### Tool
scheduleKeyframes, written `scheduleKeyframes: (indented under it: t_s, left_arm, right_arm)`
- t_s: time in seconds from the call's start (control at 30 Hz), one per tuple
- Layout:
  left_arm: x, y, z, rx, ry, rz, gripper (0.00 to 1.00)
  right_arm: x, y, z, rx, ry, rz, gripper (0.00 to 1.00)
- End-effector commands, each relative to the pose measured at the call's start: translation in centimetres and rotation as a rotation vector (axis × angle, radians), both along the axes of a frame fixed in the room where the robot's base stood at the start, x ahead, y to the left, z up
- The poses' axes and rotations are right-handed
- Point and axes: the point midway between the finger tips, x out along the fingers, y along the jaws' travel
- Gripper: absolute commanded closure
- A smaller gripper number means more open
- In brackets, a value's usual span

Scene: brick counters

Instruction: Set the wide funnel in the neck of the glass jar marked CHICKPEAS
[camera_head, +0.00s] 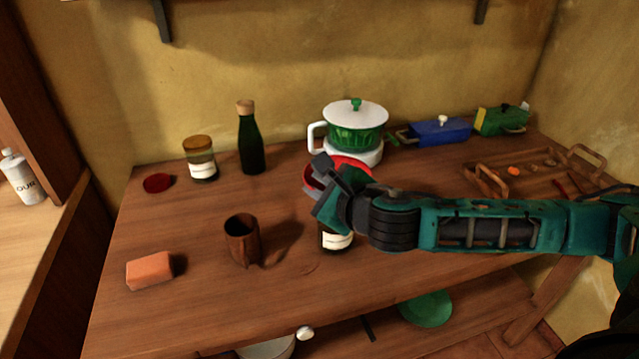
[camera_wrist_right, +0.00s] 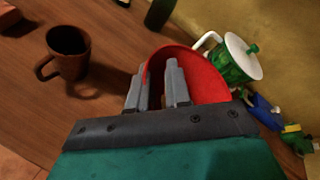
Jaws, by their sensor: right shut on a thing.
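The red wide funnel (camera_wrist_right: 208,78) is between the two fingers of my right gripper (camera_wrist_right: 158,88) in the right wrist view, gripped at its rim. In the head view the funnel (camera_head: 352,163) shows behind my right gripper (camera_head: 325,180), which is shut on it. A glass jar (camera_head: 337,241) with a white label stands on the counter directly below the gripper; its label is too small to read. Its neck is hidden by my gripper, so I cannot tell whether the funnel's spout is in it. My left gripper is not in view.
A brown mug (camera_head: 242,240) and an orange block (camera_head: 150,270) stand left of the jar. Behind are a lidded jar (camera_head: 201,160), a green bottle (camera_head: 250,145) and a green pot (camera_head: 355,130). A wooden tray (camera_head: 486,180) lies right.

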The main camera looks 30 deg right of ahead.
Motion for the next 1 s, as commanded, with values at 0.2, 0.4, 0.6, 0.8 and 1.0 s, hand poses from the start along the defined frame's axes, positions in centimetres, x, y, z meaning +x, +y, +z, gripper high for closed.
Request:
scheduleKeyframes:
  t_s: [0.2,0.4,0.6,0.8,1.0]
  left_arm:
    - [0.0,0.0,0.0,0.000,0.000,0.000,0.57]
    - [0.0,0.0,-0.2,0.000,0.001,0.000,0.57]
    - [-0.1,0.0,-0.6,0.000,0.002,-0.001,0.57]
    - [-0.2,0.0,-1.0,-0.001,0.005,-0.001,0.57]
    - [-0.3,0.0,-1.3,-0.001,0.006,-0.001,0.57]
  right_arm:
    - [0.0,0.0,0.0,0.000,0.000,0.000,1.00]
    - [0.0,0.0,-0.3,0.000,0.000,0.000,1.00]
    - [0.0,0.0,-1.0,0.000,0.000,0.000,1.00]
    - [0.0,0.0,-1.6,0.001,0.001,0.000,1.00]
    - [0.0,0.0,-2.2,0.000,0.000,0.000,1.00]
